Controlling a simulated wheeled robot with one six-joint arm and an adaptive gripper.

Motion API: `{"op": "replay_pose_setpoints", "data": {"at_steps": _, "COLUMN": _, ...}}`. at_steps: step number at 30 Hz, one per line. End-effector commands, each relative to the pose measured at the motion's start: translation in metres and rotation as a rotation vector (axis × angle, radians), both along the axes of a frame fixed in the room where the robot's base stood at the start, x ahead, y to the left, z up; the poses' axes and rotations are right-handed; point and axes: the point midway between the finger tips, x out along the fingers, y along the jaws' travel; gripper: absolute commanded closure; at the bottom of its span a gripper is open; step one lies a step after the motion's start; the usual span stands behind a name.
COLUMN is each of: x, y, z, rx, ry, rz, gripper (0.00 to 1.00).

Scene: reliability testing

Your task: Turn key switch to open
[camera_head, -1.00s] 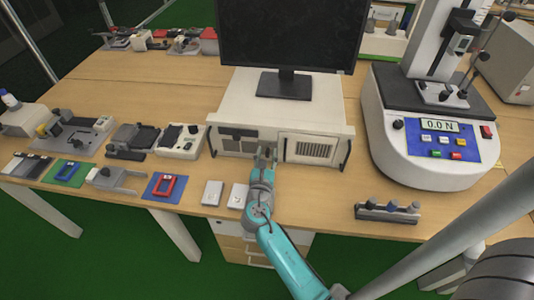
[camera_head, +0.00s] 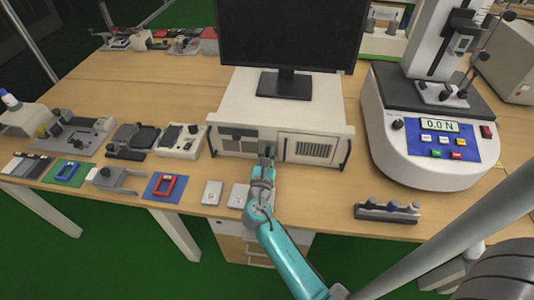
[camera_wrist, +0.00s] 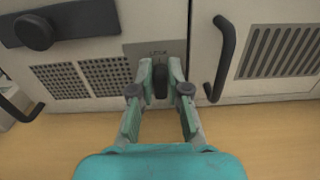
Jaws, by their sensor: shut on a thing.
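The key switch (camera_wrist: 160,82) is a dark upright knob on a small grey plate (camera_wrist: 158,49) with tiny markings that I cannot read. It sits low on the front of a beige computer case (camera_head: 240,102). My gripper (camera_wrist: 160,78) is at the switch, with its green-sided fingers on both sides of the knob, shut on it. In the head view my gripper (camera_head: 267,156) reaches the front of the case, and its fingers hide most of the switch.
Black handles (camera_wrist: 221,60) stick out from the case front beside the switch. A monitor (camera_head: 290,35) stands on the case. A force tester (camera_head: 425,130) is at the right. Small fixtures (camera_head: 130,140) fill the left.

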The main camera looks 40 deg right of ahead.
Motion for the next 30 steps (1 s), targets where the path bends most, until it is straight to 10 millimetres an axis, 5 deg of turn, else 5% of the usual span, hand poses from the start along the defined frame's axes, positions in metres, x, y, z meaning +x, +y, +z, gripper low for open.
{"op": "replay_pose_setpoints", "data": {"at_steps": 30, "x": -0.0079, "y": -0.0056, "z": -0.0056, "rx": 0.533, "ry": -0.682, "rz": 0.001, "gripper": 1.0}}
